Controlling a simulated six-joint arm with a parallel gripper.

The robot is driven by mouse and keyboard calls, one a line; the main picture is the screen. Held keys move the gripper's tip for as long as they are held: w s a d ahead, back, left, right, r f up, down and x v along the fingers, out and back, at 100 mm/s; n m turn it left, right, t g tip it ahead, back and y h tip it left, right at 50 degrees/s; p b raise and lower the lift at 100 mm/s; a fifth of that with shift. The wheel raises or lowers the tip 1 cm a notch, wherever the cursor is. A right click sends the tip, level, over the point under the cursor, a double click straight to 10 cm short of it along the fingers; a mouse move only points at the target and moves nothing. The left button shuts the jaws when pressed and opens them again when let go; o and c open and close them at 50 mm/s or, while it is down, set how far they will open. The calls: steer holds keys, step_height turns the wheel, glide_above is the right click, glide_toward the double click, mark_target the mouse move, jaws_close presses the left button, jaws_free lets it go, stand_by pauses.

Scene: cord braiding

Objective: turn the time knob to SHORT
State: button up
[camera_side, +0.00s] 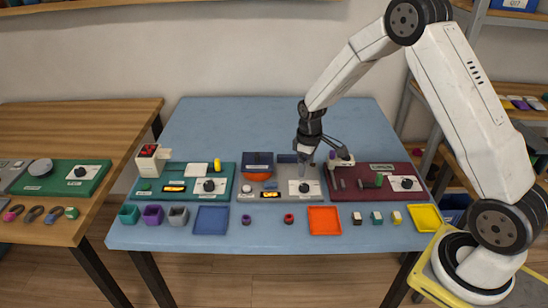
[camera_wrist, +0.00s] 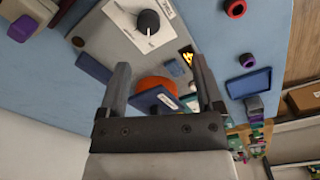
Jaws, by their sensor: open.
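A black knob (camera_side: 304,187) sits on a white label plate on the grey station in the middle of the blue table. In the wrist view the same black knob (camera_wrist: 149,22) shows near the top, with a white pointer line toward the picture's bottom. The print on its plate is too small to read. My gripper (camera_side: 303,155) hangs above the back of the grey station, behind the knob and apart from it. In the wrist view my gripper (camera_wrist: 161,68) is open, its fingers apart with nothing held between them.
Similar knobs sit on the green station (camera_side: 208,186) and the dark red station (camera_side: 406,184). A dark blue box (camera_side: 256,170) with an orange piece stands left of my gripper. An orange tray (camera_side: 324,221) and a blue tray (camera_side: 211,220) lie in front. The table's back is clear.

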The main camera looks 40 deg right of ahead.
mark_target(304, 186)
steer(key=shift+w+d+f, duration=0.6)
steer(key=shift+d+f, duration=0.2)
steer(key=shift+f, duration=0.15)
steer(key=shift+f, duration=0.15)
steer(key=shift+f, duration=3.75)
jaws_close()
